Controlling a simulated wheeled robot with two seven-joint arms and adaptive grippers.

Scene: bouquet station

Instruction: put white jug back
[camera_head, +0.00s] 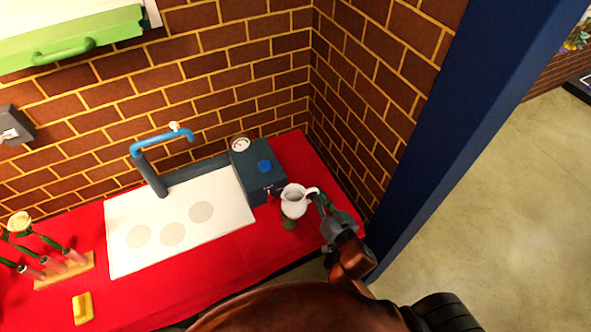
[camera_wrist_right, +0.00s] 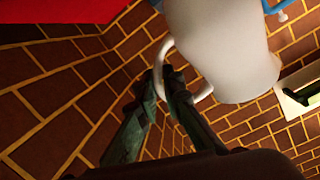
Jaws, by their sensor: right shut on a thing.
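The white jug (camera_head: 294,203) is at the right end of the red counter, just right of a dark box, with its handle toward my right gripper (camera_head: 322,204). In the right wrist view the jug (camera_wrist_right: 225,50) fills the top and looks tilted in that picture. My right gripper (camera_wrist_right: 165,88) is shut on the jug's handle there. I cannot tell whether the jug touches the counter. My left gripper is not in view.
The dark box (camera_head: 262,183) has a gauge and a blue knob. Left of it are a white panel (camera_head: 220,225) with grey discs and a blue tap (camera_head: 158,140). A wooden rack (camera_head: 48,280) and a yellow object (camera_head: 82,308) sit left. A brick wall and blue post bound the right.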

